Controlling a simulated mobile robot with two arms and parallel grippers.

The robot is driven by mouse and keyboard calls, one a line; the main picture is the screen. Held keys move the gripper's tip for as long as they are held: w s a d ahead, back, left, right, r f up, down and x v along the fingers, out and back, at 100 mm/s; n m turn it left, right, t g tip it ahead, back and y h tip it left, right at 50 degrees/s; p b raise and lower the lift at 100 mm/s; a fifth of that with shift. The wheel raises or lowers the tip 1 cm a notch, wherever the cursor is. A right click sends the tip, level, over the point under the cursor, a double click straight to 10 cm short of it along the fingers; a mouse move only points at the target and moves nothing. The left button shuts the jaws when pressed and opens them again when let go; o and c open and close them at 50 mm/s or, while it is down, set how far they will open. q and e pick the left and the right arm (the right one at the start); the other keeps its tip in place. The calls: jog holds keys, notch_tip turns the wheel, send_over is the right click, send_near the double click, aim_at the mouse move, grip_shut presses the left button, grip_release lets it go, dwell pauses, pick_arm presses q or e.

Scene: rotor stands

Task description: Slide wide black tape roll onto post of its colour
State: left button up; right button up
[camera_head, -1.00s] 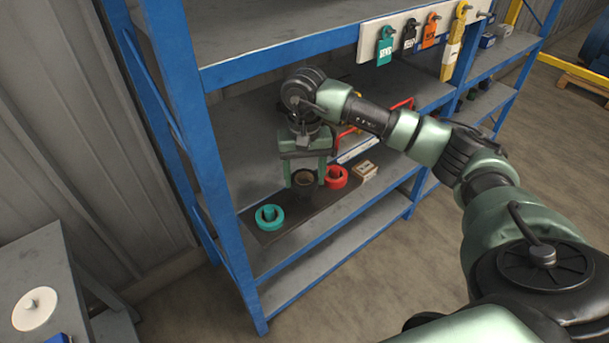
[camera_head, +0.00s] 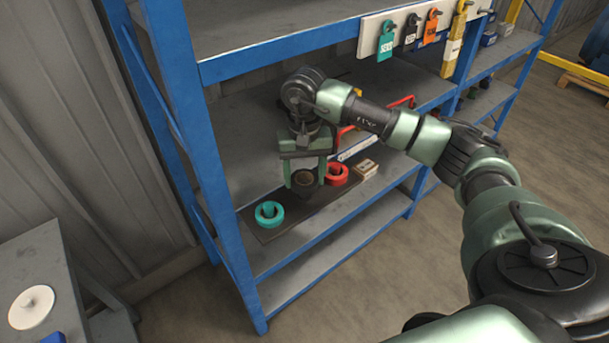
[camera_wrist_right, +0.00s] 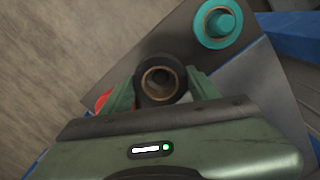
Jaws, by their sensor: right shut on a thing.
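My right gripper (camera_head: 305,179) is shut on the wide black tape roll (camera_head: 303,181), a dark roll with a brown core. It holds the roll upright over the dark stand board (camera_head: 262,233) on the shelf, between the teal roll and the red roll. In the right wrist view the black roll (camera_wrist_right: 160,78) sits between the green fingers, its hole facing the camera. A greyish shape shows inside the hole; I cannot tell whether it is a post. The black post is not clearly visible. My left gripper is not in view.
A teal roll (camera_head: 269,214) sits around a teal post at the board's left. A red roll (camera_head: 336,174) is close to the right finger. A small box (camera_head: 365,169) stands farther right. A blue shelf upright (camera_head: 200,150) is left; an upper shelf (camera_head: 270,40) is above.

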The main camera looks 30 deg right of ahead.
jog(key=shift+f, duration=0.25)
jog(key=shift+f+b, duration=1.15)
jog(key=shift+b, duration=0.2)
jog(key=shift+f, duration=0.2)
jog(key=shift+f+b, duration=0.2)
jog(key=shift+b, duration=0.35)
jog(key=o, duration=1.4)
jog(key=shift+c, duration=0.2)
jog(key=o, duration=0.3)
